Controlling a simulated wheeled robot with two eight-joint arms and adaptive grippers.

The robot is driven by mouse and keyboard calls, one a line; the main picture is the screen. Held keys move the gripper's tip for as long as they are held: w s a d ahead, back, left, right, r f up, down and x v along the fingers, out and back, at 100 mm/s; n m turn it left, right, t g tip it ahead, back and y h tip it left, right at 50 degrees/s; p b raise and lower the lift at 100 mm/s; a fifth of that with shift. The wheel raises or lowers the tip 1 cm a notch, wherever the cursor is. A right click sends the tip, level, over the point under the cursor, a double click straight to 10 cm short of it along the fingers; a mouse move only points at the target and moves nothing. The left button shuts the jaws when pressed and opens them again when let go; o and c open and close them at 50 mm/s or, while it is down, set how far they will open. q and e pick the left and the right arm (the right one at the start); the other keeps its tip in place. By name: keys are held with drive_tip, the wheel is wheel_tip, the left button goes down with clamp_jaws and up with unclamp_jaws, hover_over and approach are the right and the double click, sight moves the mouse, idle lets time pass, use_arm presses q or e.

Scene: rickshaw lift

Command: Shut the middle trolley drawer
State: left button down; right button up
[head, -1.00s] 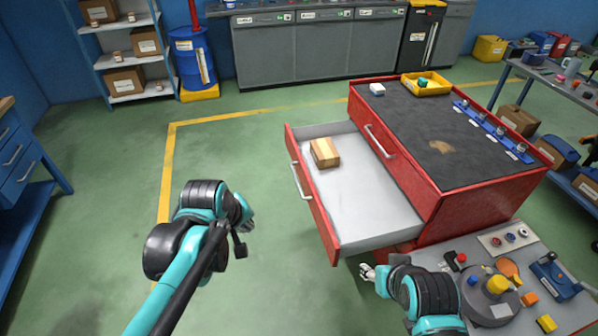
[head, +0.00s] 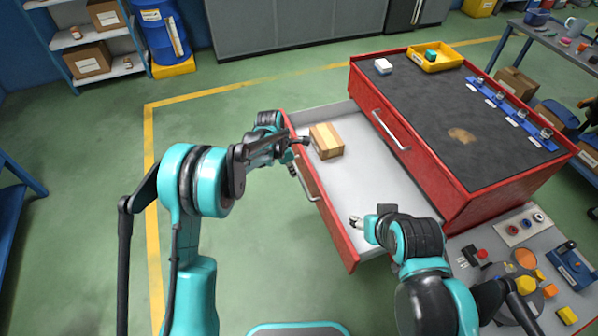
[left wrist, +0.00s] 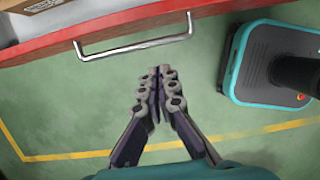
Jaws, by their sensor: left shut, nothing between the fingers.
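The red trolley (head: 440,178) has its middle drawer (head: 385,192) pulled out toward the left, below a shut upper drawer with its own handle (head: 390,130). A cardboard box (head: 326,141) lies inside at the far end. The open drawer's front handle (head: 303,180) also shows in the left wrist view (left wrist: 135,43). My left gripper (head: 290,160) is by the drawer front. In the left wrist view its fingers (left wrist: 158,82) are shut and empty, pointing at the handle without holding it. My right gripper (head: 357,222) shows over the drawer's near end; its opening is unclear.
A yellow tray (head: 435,57) and a blue rack (head: 512,112) are on the trolley top. A grey surface with tools (head: 505,240) stands at the near right. Green floor left of the drawer is free. My base shows in the wrist view.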

sight(309, 181)
use_arm(q)
drive_tip(key=d+f+b, duration=0.1)
drive_tip(key=f, duration=0.2)
drive_tip(key=w+d+f+b, duration=0.1)
drive_tip(key=d+f, duration=0.1)
drive_tip(key=f, duration=0.1)
drive_tip(key=d+f+b, duration=0.2)
drive_tip(key=f, duration=0.1)
drive_tip(key=shift+w, duration=0.3)
drive_tip(key=shift+w+d, duration=0.15)
drive_tip(key=shift+d, duration=0.3)
use_arm(e)
drive_tip(key=shift+f, duration=2.3)
use_arm(q)
drive_tip(key=shift+d, duration=0.1)
